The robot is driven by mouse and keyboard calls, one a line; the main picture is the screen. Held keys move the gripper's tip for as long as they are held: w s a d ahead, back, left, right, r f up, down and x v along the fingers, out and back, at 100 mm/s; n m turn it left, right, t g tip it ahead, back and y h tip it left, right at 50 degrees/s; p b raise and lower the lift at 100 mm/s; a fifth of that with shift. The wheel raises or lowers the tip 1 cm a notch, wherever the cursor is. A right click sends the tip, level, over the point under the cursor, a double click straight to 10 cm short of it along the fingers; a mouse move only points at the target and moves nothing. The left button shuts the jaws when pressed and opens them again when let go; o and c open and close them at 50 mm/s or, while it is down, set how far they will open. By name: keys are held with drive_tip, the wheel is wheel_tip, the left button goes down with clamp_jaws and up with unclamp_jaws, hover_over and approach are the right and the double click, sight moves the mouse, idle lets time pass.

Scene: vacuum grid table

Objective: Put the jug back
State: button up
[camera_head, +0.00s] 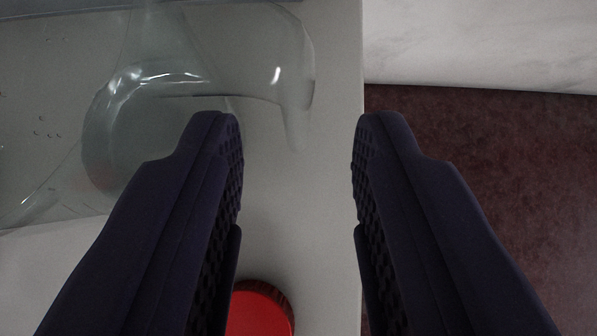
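A clear, see-through jug (120,125) is at the upper left in the head camera view, cut off by the left and top edges. Its curved handle (296,75) reaches right and ends in a downward tip. My gripper (297,140) is open, with its two dark ribbed fingers wide apart and nothing between the tips. The left fingertip overlaps the lower part of the jug's handle area in the picture. I cannot tell whether it touches the jug.
A light grey table surface (300,215) lies below, its right edge running down between the fingers. A red round cap (257,312) shows at the bottom, partly behind the left finger. A dark reddish floor (520,180) and a pale marbled surface (480,45) lie to the right.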

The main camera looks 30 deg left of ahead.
drive_tip(key=a+p+v, duration=0.1)
drive_tip(key=p+v, duration=0.2)
drive_tip(key=v, duration=0.7)
drive_tip(key=shift+d, duration=0.45)
drive_tip(key=shift+r, duration=0.1)
